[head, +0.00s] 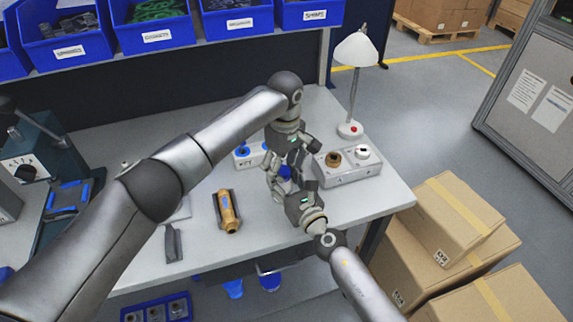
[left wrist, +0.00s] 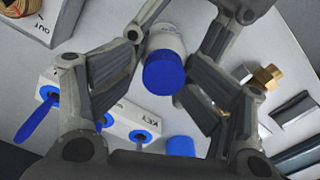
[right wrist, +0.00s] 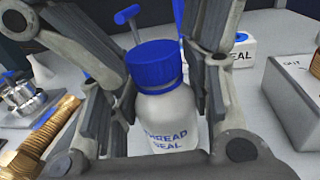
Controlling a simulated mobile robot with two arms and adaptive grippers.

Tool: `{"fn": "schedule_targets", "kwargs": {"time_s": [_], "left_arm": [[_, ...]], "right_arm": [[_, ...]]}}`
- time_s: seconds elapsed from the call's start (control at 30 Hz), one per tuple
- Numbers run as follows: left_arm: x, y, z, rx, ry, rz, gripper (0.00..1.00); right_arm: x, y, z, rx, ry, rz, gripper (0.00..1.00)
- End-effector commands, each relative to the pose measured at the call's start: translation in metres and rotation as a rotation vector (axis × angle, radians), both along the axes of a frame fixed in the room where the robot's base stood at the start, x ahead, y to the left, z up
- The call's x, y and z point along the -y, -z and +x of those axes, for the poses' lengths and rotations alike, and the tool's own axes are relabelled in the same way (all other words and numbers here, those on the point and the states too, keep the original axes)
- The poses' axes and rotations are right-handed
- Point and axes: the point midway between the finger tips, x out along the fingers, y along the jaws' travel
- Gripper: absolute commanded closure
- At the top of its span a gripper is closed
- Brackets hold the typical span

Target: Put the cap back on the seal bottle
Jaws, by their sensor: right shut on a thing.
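The seal bottle (right wrist: 168,112) is white with blue lettering and stands between the fingers of my right gripper (right wrist: 158,85), which is shut on its body. The blue cap (right wrist: 153,64) sits on top of the bottle and looks level; I cannot tell whether it is tight. In the left wrist view the cap (left wrist: 163,73) faces the camera between the spread fingers of my left gripper (left wrist: 168,85), with gaps on both sides. In the head view my left gripper (head: 277,163) is close above the bottle, and the cap (head: 285,171) partly shows between the two grippers.
A white block (head: 243,157) with blue parts is behind the grippers. A grey box (head: 352,176) with two rings and a lamp (head: 350,128) are to the right. A brass part (head: 229,209) lies in a dark holder left of them. The front table is mostly clear.

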Motion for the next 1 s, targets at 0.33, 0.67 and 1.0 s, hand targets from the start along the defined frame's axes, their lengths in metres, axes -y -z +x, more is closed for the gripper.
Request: {"fn": "schedule_targets", "kwargs": {"time_s": [0.33, 0.67, 1.0], "left_arm": [[-0.004, -0.009, -0.002, -0.012, -0.007, 0.009, 0.44], [-0.002, -0.043, -0.002, -0.010, -0.004, 0.004, 0.44], [-0.001, -0.044, -0.002, -0.008, -0.002, 0.002, 0.26]], "right_arm": [[0.002, -0.006, 0.003, 0.010, 0.008, 0.004, 1.00], [0.003, -0.003, 0.002, 0.007, 0.007, 0.000, 1.00], [0.003, -0.002, 0.002, 0.005, 0.007, -0.002, 1.00]]}}
